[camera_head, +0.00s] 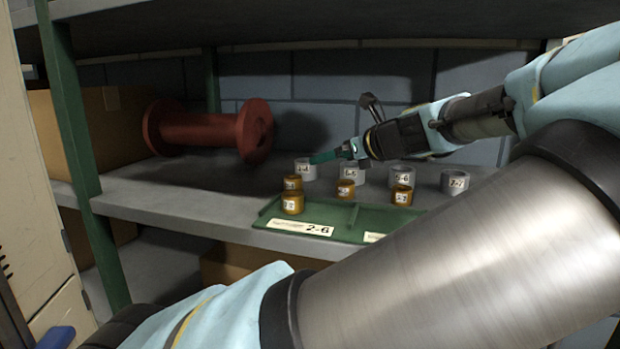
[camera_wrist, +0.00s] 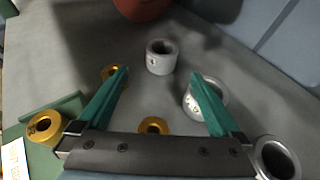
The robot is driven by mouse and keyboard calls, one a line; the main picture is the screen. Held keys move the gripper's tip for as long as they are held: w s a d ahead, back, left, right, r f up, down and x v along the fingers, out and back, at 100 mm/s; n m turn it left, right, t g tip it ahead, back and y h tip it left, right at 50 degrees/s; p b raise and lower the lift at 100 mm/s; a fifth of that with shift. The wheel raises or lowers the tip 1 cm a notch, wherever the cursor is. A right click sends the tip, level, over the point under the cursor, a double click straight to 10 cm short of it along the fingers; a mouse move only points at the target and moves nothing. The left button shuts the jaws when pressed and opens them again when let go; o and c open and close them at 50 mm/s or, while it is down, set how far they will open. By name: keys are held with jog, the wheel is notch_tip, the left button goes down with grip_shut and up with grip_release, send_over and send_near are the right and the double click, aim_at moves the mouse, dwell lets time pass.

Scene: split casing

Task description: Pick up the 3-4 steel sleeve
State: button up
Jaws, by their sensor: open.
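The steel sleeve (camera_head: 304,171) is a short light-grey ring standing upright on the shelf, leftmost in the grey row. Its small label seems to read 3-4. In the wrist view this sleeve (camera_wrist: 160,64) stands just ahead of the fingertips, roughly centred between them. My gripper (camera_head: 328,156) has green fingers and reaches in from the right; a fingertip overlaps the sleeve's upper right edge in the head view. In the wrist view my gripper (camera_wrist: 160,74) is spread wide with nothing held between its fingers. I cannot tell whether a finger touches the sleeve.
Other grey sleeves stand to the right, one (camera_wrist: 205,92) close by the right finger. Brass sleeves (camera_head: 346,190) stand in front, some on a green tray (camera_head: 335,233) labelled 2-6. A red spool (camera_head: 200,131) lies at the left. A green post (camera_head: 77,140) and the upper shelf bound the space.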

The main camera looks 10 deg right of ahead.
aim_at(307, 169)
jog(key=x, duration=1.1)
jog(key=shift+d, duration=0.2)
grip_shut()
dwell(0.5)
jog(key=shift+w, duration=0.1)
